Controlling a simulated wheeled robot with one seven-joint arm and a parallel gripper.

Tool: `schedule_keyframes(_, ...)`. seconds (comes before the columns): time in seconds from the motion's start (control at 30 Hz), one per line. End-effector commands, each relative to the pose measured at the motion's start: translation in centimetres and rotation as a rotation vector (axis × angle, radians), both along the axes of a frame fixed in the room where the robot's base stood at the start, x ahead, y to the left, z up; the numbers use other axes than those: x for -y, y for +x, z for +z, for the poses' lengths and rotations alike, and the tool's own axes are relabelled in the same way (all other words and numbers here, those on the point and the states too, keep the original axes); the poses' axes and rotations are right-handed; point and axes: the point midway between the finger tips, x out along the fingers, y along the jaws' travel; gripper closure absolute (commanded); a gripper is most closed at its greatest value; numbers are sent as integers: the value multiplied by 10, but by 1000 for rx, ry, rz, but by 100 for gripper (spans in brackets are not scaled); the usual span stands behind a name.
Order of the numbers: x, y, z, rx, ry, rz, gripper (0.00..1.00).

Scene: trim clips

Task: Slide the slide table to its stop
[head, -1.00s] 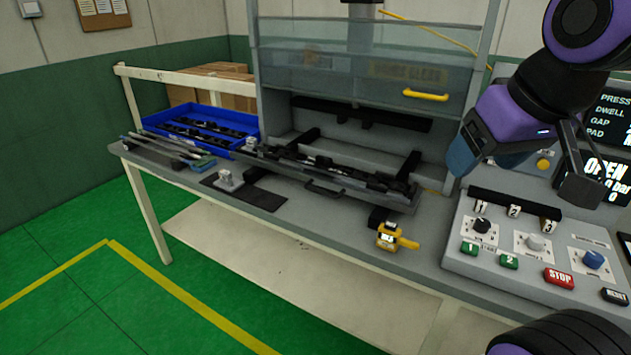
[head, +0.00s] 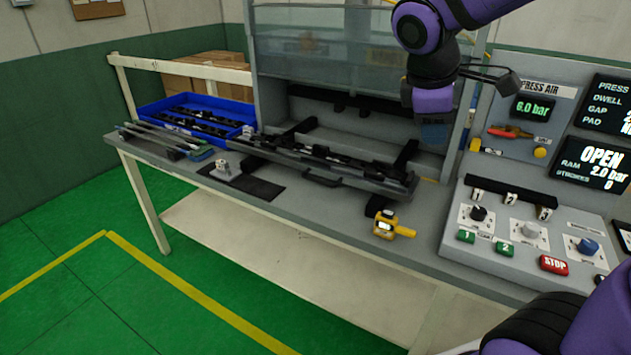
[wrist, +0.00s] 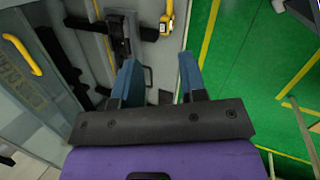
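The slide table (head: 372,186) is a long grey tray carrying black trim parts, at the front of the press opening in the head view. Its dark loop handle (head: 322,180) is on the front edge. My gripper (head: 433,138) is above the right end of the slide table, apart from it. In the wrist view, the two blue fingers of my gripper (wrist: 157,72) are spread with nothing held between them. A thin dark loop, apparently the handle (wrist: 148,78), shows beyond the left finger. My gripper partly hides the right side of the press.
A yellow handheld device (head: 385,225) lies on the bench before the slide table. A control panel (head: 520,235) with buttons stands at right. A blue bin (head: 160,116) is at left. A small clamp-like part (head: 222,170) sits on a dark mat (head: 258,188). A clear guard hangs above.

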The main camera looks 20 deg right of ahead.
Motion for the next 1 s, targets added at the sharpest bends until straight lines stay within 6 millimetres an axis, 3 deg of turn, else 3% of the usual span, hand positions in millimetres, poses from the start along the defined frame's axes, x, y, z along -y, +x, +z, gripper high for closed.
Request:
schedule_keyframes(0.27,-7,71,-33,-257,-278,394,61)
schedule_keyframes(0.57,-29,145,-81,-558,-575,818,61)
schedule_keyframes(1.0,-93,239,-182,-1055,-1027,1402,61)
